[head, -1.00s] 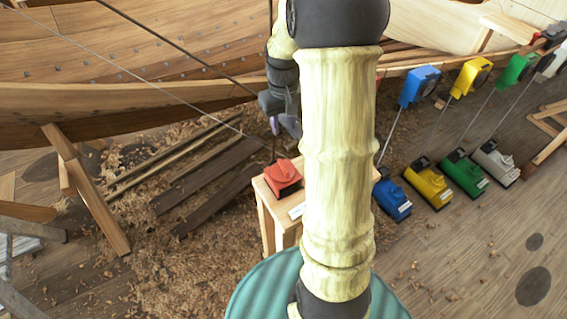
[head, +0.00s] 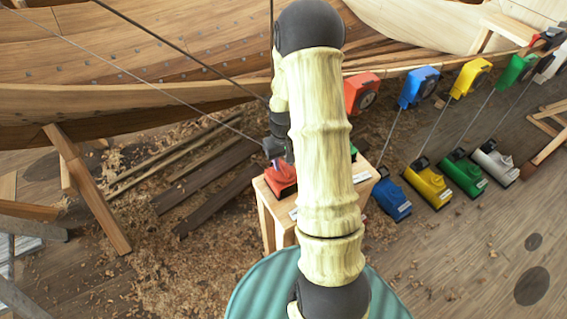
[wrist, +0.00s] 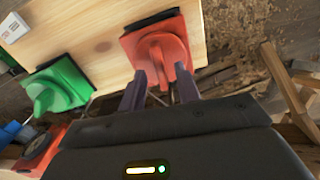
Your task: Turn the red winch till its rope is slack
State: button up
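A red winch-like unit with a raised ridge-shaped knob (head: 281,181) sits on a small wooden stand (head: 268,226). The wrist view shows its red knob (wrist: 164,52) on a dark-edged red base near the stand's edge. My gripper (wrist: 160,72) is open, with its two purple fingers on either side of the knob's near end. A gap shows between the fingers and the ridge; contact cannot be told. In the head view my gripper (head: 276,160) is just above the red unit. A red block (head: 361,92) hangs at the hull; my arm hides where its rope would run.
A green knob unit (wrist: 58,86) shares the stand, beside a white label (wrist: 12,28). Blue (head: 392,199), yellow (head: 428,184), green (head: 463,174) and white (head: 494,161) winches stand on the floor to the right, with ropes rising to blocks. Dark planks (head: 205,180) lie left.

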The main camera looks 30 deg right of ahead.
jog(key=shift+f, duration=0.85)
grip_shut()
jog(key=shift+n, duration=0.4)
jog(key=n+p, duration=0.1)
jog(key=n, duration=0.3)
jog(key=shift+r, duration=0.1)
jog(key=n+p, duration=0.1)
jog(key=n, duration=0.4)
jog(key=shift+p, duration=0.35)
